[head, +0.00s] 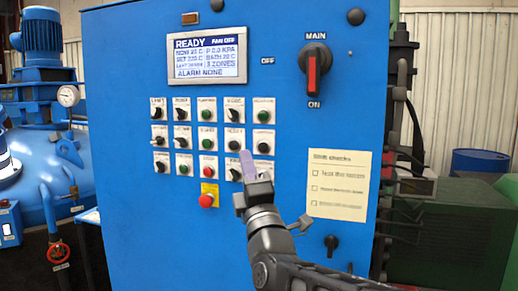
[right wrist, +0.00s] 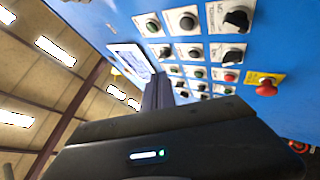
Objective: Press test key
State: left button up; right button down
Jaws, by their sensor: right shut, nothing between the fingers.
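The blue control panel (head: 120,230) fills the middle of the head view, with three rows of labelled switches and push buttons. The labels are too small to read, so I cannot tell which one is the test key. Green buttons (head: 208,115) and black knobs (head: 234,115) are among them. My right gripper (head: 247,162) is shut and empty, in front of the lower right of the button field, partly hiding a bottom-row control. In the right wrist view its fingers (right wrist: 158,93) point toward the panel; contact cannot be told. My left gripper is not in view.
A display (head: 207,57) reads READY and ALARM NONE. A red mushroom button (head: 206,200) on yellow sits below the rows. A main switch (head: 313,73) is at upper right, a paper checklist (head: 338,185) at right, and a small black knob (head: 331,243) below it.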

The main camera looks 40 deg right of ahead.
aim_at(263, 148)
jog(key=shift+w+d, duration=0.1)
jog(key=shift+w+d+p, duration=0.2)
jog(key=shift+w+d, duration=0.6)
jog(key=shift+d, duration=0.4)
jog(key=shift+w+d+p, duration=0.25)
jog(key=shift+w+d, duration=0.6)
jog(key=shift+d, duration=0.3)
jog(key=shift+w+d+p, duration=0.2)
jog(key=shift+w+d, duration=0.6)
jog(key=shift+d, duration=0.4)
jog(key=shift+f, duration=0.1)
jog(key=shift+w+d, duration=0.1)
jog(key=shift+d, duration=0.05)
jog(key=shift+w+d+b, duration=0.15)
jog(key=shift+d+b, duration=0.05)
jog(key=shift+b, duration=0.2)
